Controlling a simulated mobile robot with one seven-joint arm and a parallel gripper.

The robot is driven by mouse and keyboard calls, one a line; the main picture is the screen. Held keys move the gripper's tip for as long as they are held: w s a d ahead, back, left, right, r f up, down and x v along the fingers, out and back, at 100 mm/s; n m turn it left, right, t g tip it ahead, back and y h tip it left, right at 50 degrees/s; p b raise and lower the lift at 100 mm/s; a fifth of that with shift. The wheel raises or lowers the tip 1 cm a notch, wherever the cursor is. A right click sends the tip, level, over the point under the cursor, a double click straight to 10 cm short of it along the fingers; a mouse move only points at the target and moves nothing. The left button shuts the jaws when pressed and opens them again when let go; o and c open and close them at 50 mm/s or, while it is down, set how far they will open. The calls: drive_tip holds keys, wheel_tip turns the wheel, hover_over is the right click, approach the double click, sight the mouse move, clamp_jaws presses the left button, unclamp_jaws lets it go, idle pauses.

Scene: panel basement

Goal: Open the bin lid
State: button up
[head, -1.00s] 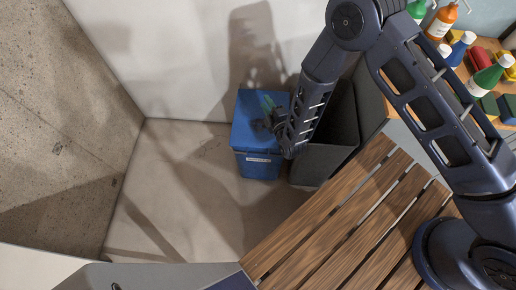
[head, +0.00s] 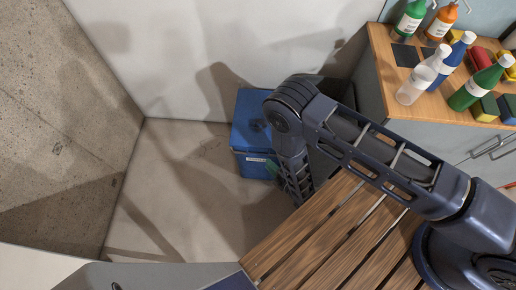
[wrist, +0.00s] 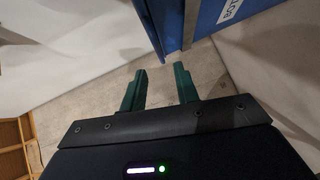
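The blue bin (head: 255,163) stands on the floor against the white wall in the head view. Its blue lid (head: 248,108) lies flat and looks shut. My arm hides its right side. In the wrist view the blue bin (wrist: 235,12) fills the top, with a white label on its face, just beyond my fingers. My gripper (wrist: 160,82) has two green fingers spread apart with nothing between them. In the head view only a bit of green finger (head: 272,168) shows, low at the bin's front right; whether it touches the bin is unclear.
A dark grey bin (head: 322,165) stands right of the blue one, mostly behind my arm. A slatted wooden bench (head: 310,235) is in front. A counter with several bottles (head: 425,75) is at right. Floor left of the bin (head: 175,180) is clear.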

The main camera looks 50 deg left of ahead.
drive_tip(key=a, duration=0.5)
drive_tip(key=a+f, duration=0.1)
drive_tip(key=a, duration=0.2)
drive_tip(key=shift+a+f, duration=0.1)
drive_tip(key=shift+a, duration=0.25)
clamp_jaws()
